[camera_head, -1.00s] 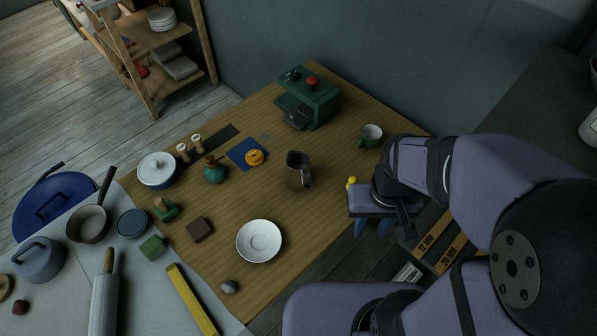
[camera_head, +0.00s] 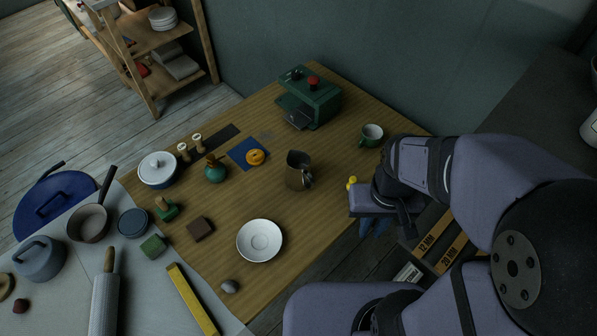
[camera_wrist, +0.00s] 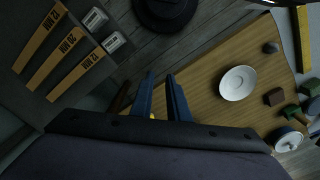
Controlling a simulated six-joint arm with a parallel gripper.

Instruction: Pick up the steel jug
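The steel jug (camera_head: 297,173) stands upright on the wooden table, right of the middle, with its dark handle toward the right. I do not make it out in the wrist view. My gripper (camera_head: 375,232) is out past the table's right edge, to the right of the jug and well apart from it, pointing down. In the wrist view, my gripper's two blue fingers (camera_wrist: 161,75) have a narrow gap between them at the tips, with nothing held there.
A green machine (camera_head: 310,100) stands at the back of the wooden table (camera_head: 225,225), with a green cup (camera_head: 371,134) to its right. A white saucer (camera_head: 260,240) lies in front of the jug. A small yellow object (camera_head: 351,183) is close to my gripper.

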